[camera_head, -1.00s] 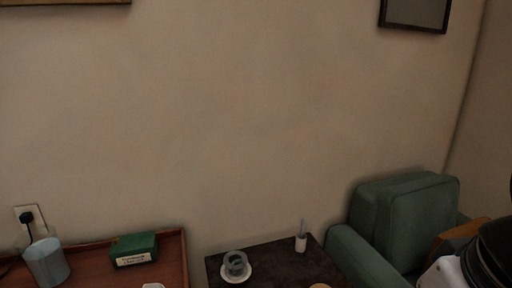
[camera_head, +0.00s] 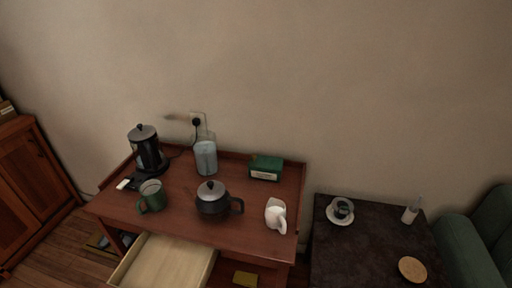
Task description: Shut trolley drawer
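The wooden trolley (camera_head: 180,185) stands against the wall, left of the middle in the head view. Its drawer (camera_head: 165,262) is pulled out at the front left. The drawer's pale inside shows and looks empty; its front edge is partly cut off by the bottom of the picture. My gripper is not in view.
On the trolley top stand a black kettle (camera_head: 147,150), a green mug (camera_head: 152,197), a dark teapot (camera_head: 211,199), a water jug (camera_head: 206,157), a green box (camera_head: 265,168) and a white jug (camera_head: 275,214). A dark table (camera_head: 365,245) is at right, beside a green armchair (camera_head: 475,250). A cabinet (camera_head: 30,180) stands left.

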